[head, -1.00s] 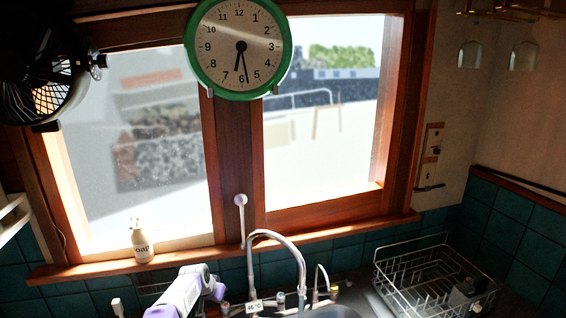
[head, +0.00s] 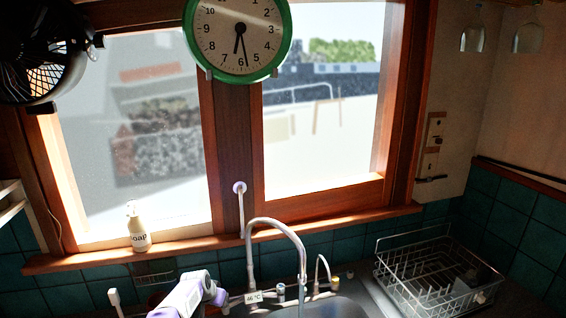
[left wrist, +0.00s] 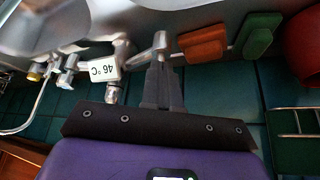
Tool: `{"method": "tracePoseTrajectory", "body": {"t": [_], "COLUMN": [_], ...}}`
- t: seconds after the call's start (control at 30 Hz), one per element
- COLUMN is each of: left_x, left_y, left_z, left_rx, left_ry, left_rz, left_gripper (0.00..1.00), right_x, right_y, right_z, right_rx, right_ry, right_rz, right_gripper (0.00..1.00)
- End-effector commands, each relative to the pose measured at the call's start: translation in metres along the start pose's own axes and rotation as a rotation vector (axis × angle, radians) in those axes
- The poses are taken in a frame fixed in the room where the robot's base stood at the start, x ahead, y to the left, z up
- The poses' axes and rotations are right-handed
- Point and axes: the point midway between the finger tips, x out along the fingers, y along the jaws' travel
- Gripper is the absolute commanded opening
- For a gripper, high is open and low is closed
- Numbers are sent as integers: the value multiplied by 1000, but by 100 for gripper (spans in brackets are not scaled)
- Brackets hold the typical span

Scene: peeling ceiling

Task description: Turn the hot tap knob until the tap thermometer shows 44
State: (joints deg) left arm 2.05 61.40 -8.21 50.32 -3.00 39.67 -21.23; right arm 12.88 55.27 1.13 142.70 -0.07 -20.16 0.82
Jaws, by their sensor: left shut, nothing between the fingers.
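The chrome tap (head: 277,222) arches over the sink at the bottom centre of the head view. Its white thermometer tag (head: 254,297) reads 46 °C, and the same figure shows upside down in the left wrist view (left wrist: 103,69). A metal tap knob (left wrist: 160,42), apparently the hot one, is just beyond my left fingertips in the wrist view. My left gripper (left wrist: 162,68) is shut and empty, its fingertips close to or touching that knob; contact is unclear. In the head view my left gripper (head: 218,296) is left of the tag. My right gripper is out of view.
A second knob (head: 281,291) and a small slim tap (head: 322,270) stand right of the tag. A wire dish rack (head: 430,275) is at right. A soap bottle (head: 138,230) is on the sill. Brown and green sponges (left wrist: 203,45) lie beside the knob.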

Motion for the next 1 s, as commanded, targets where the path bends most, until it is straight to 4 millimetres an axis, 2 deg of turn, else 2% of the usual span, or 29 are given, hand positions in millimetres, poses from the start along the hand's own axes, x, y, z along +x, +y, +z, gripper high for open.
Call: {"method": "tracePoseTrajectory", "body": {"t": [0.57, 1.0], "left_x": [2, 2], "left_y": [0, -1], "left_z": [-5, -6], "left_rx": [0, 0], "left_ry": [3, 8], "left_rz": [0, 0], "left_gripper": [0, 0], "right_x": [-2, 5], "right_y": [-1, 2], "right_z": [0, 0], "right_rx": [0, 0], "right_ry": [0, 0], "right_rz": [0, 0], "right_gripper": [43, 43]}}
